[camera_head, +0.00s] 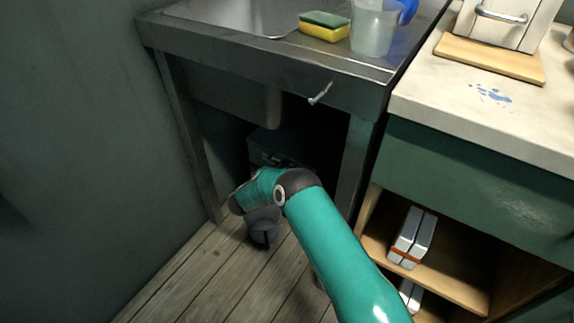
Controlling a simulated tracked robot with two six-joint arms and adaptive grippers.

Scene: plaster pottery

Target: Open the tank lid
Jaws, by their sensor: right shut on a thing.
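A dark box-like tank (268,150) stands in the shadow under the sink, partly hidden behind my teal right arm. Its upper front edge shows, but its lid cannot be made out clearly. My right arm reaches in from the lower right and bends at a dark joint in front of the tank. My right gripper (264,236) is at the end of this arm, low over the floor in front of the tank. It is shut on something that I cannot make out. My left gripper is not in view.
The steel sink (260,62) and its legs frame the space around the tank. A sponge (324,26) and a clear cup (373,28) stand on the sink. Open shelves with white boxes (413,238) are to the right. Plank floor (200,270) is clear at lower left.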

